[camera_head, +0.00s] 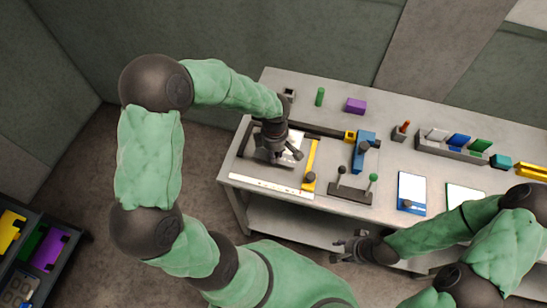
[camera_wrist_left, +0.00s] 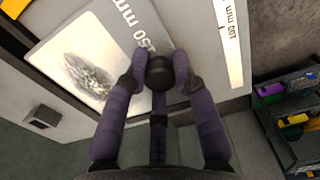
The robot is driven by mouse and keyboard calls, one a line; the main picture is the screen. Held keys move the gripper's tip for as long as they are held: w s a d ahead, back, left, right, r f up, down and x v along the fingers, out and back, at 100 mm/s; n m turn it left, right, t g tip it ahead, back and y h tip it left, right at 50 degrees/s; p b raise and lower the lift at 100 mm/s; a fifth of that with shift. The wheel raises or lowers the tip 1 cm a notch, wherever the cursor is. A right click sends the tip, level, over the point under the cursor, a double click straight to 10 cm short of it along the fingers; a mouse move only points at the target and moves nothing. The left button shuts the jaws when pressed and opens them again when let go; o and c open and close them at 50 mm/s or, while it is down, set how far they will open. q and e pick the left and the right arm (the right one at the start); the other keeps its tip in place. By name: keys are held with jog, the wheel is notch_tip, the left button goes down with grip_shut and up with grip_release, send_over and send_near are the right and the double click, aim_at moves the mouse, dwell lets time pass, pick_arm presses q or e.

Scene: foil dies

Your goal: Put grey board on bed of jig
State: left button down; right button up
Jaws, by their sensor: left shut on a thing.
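The grey board (camera_wrist_left: 135,24) lies under my left gripper in the left wrist view, with "150 mm" lettering and a pale sheet with a dark feathery picture. My left gripper (camera_wrist_left: 158,75) is shut on a dark round knob at the board's edge. In the head view my left gripper (camera_head: 277,150) hangs over the jig at the table's left end and hides part of the board (camera_head: 293,141). The jig has a dark back rail (camera_head: 318,129) and a yellow bar (camera_head: 310,160). I cannot tell whether the board touches the bed. My right gripper (camera_head: 348,248) is open and empty before the table's front edge.
A white ruler strip (camera_head: 270,187) lies along the front edge. Right of the jig stand a blue device (camera_head: 363,150), a stand with knobs (camera_head: 350,190), a blue-edged board (camera_head: 411,190) and a grey rack (camera_head: 440,150). A green cylinder (camera_head: 320,96) and purple block (camera_head: 356,106) stand behind.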

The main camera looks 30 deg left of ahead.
pick_arm(q)
jog(key=shift+w+a+f, duration=0.1)
jog(key=shift+a+f, duration=0.15)
jog(key=shift+f, duration=0.1)
jog(key=shift+f+b, duration=0.35)
jog(key=shift+f, duration=1.2)
jog(key=shift+f, duration=0.1)
jog(key=c, duration=1)
grip_release()
jog(key=shift+r, duration=0.25)
notch_tip(320, 180, up, 12)
jog(key=shift+f+p, duration=0.15)
jog(key=shift+p, duration=0.95)
